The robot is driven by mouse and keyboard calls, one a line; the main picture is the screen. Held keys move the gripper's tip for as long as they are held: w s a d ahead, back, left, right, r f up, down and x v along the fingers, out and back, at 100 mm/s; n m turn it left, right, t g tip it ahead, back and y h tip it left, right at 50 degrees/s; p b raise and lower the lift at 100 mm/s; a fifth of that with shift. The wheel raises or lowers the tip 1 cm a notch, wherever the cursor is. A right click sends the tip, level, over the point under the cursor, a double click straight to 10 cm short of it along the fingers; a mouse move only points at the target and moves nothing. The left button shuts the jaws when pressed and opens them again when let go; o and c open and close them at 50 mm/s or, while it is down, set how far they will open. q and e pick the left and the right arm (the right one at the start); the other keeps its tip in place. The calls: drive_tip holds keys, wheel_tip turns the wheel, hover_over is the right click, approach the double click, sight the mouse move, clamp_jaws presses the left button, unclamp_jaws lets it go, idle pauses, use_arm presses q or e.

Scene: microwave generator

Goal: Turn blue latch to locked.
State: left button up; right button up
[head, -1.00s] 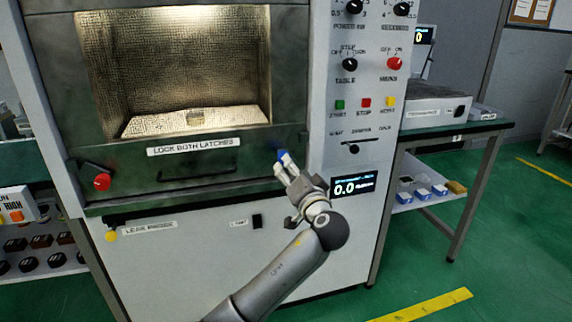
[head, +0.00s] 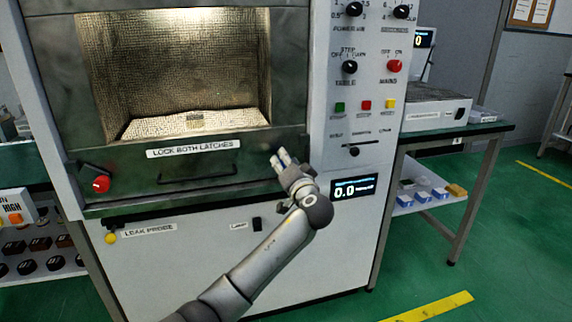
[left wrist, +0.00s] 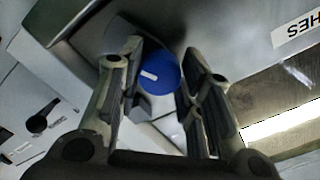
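The blue latch (left wrist: 158,74) is a round knob with a white pointer mark, seen in the left wrist view between my fingers. The mark slants across its face. My left gripper (left wrist: 160,82) is open, with one finger on each side of the knob and little clearance. I cannot tell whether either finger touches it. In the head view my left gripper (head: 280,158) is at the right of the lower front panel, and it hides most of the blue latch. The red latch (head: 101,184) is at the panel's left. My right gripper is not in view.
A "LOCK BOTH LATCHES" label (head: 193,147) and a dark handle (head: 198,180) are left of my gripper. The control panel (head: 366,120) with knobs and buttons stands to the right. A side table (head: 480,133) is farther right. Green floor lies open at lower right.

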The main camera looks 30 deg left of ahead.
use_arm(q)
drive_tip(key=c, duration=0.4)
